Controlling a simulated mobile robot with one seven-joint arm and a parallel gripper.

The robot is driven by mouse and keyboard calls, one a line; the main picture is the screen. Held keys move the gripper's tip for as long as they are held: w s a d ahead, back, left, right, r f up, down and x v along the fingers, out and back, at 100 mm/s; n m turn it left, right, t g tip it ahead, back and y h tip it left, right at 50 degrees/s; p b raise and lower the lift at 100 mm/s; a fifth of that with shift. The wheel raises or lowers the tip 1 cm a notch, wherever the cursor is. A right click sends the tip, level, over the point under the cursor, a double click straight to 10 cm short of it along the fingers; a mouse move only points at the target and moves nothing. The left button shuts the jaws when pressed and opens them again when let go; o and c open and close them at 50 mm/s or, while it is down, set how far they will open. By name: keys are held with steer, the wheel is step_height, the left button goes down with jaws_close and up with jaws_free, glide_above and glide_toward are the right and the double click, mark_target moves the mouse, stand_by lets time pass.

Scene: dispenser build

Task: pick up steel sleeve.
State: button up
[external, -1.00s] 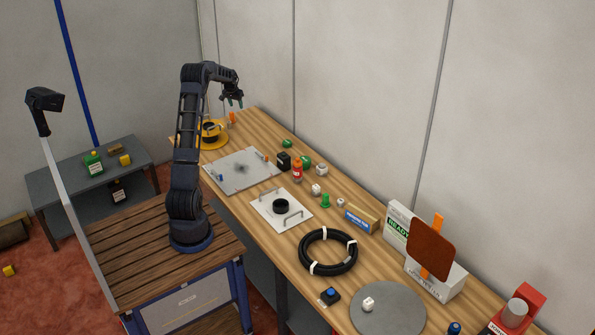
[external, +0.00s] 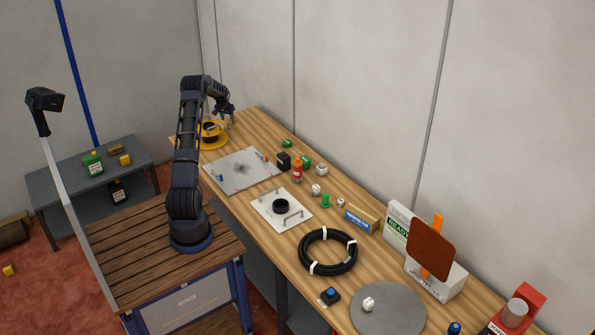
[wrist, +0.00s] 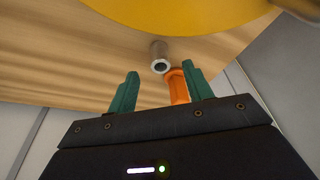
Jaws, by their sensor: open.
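The steel sleeve (wrist: 160,57) is a short grey metal tube on the wooden bench. In the wrist view it lies just ahead of the fingertips, between their lines. My gripper (wrist: 160,73) is open, with its green fingers apart and nothing held. In the external view my gripper (external: 229,112) is low over the far end of the bench, by the yellow round base. I cannot make out the sleeve there.
An orange upright piece (wrist: 178,88) stands close beside the sleeve, near the right finger. The yellow disc (wrist: 180,12) is just beyond the sleeve. A grey plate (external: 240,170), a black coil (external: 303,249) and several small items occupy the nearer bench.

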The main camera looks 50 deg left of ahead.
mark_target(229, 122)
steer(key=x, duration=0.5)
steer(key=shift+w, duration=0.1)
jaws_close()
